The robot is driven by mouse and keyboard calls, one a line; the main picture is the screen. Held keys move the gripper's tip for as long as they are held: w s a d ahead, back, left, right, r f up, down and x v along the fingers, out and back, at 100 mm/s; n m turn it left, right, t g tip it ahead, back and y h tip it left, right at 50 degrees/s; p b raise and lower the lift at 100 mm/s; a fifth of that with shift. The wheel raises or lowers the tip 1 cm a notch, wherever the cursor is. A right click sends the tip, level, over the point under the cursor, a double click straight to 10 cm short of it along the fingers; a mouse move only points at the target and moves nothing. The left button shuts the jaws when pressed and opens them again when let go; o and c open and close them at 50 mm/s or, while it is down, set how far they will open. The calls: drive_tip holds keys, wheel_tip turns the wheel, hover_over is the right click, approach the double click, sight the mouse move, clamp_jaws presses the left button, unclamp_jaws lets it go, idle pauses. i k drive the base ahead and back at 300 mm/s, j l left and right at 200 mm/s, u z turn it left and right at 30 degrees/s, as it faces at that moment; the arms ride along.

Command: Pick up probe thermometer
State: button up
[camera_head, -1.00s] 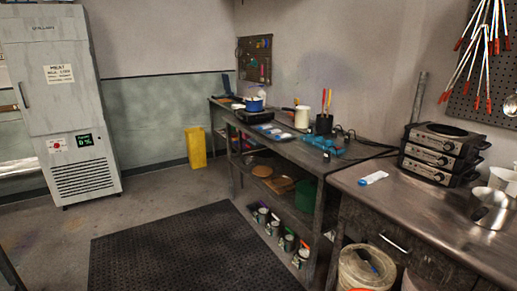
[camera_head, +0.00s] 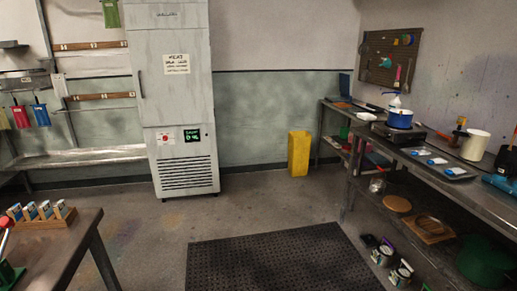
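I cannot make out a probe thermometer for certain in this view. A thin stick with a red and a blue part (camera_head: 5,238) rises at the far left edge above a green object (camera_head: 8,273) on the near left table. It is cut off by the frame, and I cannot tell what it is. My gripper is not in view.
A tall pale cabinet (camera_head: 172,95) stands at the back, with a yellow bin (camera_head: 299,153) to its right. A workbench (camera_head: 412,155) with a blue pot (camera_head: 400,118) runs along the right. A wooden rack (camera_head: 45,222) sits on the left table (camera_head: 60,250). A black mat (camera_head: 285,262) covers open floor.

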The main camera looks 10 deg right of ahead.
sight(461, 121)
drive_tip(key=i, duration=1.85)
drive_tip(key=i+z, duration=0.3)
drive_tip(key=i, duration=0.2)
drive_tip(key=i+j+z, duration=0.25)
drive_tip(key=i, duration=0.25)
drive_tip(key=i+j+z, duration=0.3)
drive_tip(key=i, duration=0.2)
